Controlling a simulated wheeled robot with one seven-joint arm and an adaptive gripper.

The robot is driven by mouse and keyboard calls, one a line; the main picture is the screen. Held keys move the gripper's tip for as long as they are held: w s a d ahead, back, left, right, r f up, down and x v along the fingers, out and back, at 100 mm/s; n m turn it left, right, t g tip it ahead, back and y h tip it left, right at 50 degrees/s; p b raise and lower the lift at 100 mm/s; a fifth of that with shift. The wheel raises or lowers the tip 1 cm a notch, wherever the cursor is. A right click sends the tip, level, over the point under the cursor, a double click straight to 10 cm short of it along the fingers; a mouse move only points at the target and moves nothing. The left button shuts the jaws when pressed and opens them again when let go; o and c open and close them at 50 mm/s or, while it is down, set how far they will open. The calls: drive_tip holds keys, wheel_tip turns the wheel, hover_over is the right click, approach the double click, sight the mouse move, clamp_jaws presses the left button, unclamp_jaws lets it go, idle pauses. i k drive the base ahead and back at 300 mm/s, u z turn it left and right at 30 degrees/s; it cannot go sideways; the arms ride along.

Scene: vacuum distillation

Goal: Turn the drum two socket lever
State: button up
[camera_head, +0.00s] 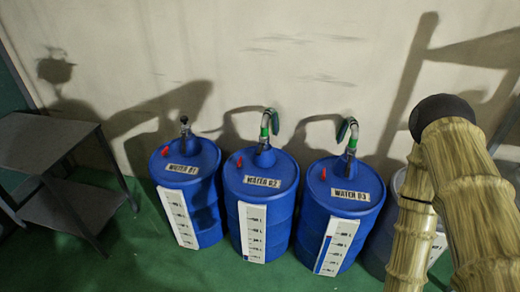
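Drum two is the middle blue drum (283,208), upright and marked "WATER 02" on its top. A socket fitting (265,143) stands on its lid, with a curved pipe with green parts (270,118) rising from it. A small red piece (239,161) shows at the left of the lid. The socket lever is too small to make out for certain, so its position cannot be told. My gripper is not seen in this view, and nothing is seen touching drum two.
Drum one (204,200), without a curved pipe, stands left. Drum three (318,212), with a pipe (348,130), stands right. A grey shelf table (45,140) is at far left. A tan, segmented shape fills the right foreground. Green floor (150,260) in front is clear.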

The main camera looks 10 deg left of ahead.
sight(259, 151)
drive_tip(key=k, duration=0.6)
drive_tip(key=u, duration=0.55)
drive_tip(key=i, duration=0.4)
drive_tip(key=u, duration=0.7)
drive_tip(key=i, duration=0.9)
drive_tip(key=z, duration=0.2)
